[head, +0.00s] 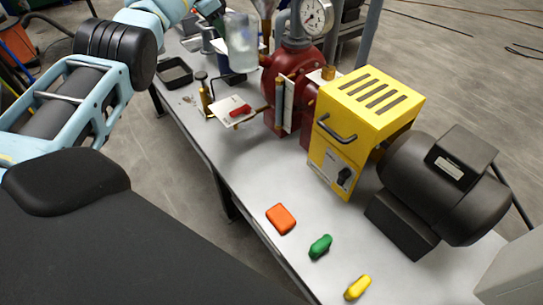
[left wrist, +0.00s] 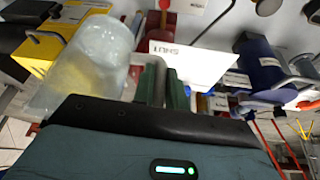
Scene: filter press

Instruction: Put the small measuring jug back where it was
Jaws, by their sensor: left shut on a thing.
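The small measuring jug (head: 241,45) is a clear, pale plastic vessel at the top of the head view, in front of the red pump body. In the left wrist view the jug (left wrist: 95,65) is large and close, just left of the fingers. My left gripper (left wrist: 165,85) is shut, apparently on the jug's handle side; the exact grip is hidden. In the head view my left arm reaches in from the upper left and the gripper is only partly visible at the top edge. My right gripper is not in view.
A black shallow tray (head: 175,75) lies at the bench's far left. A white plate with a red-handled valve (head: 238,110) sticks out before the red pump (head: 275,90). A yellow guard (head: 365,105) and black motor (head: 445,185) stand right. Orange, green and yellow pieces lie on the open front bench.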

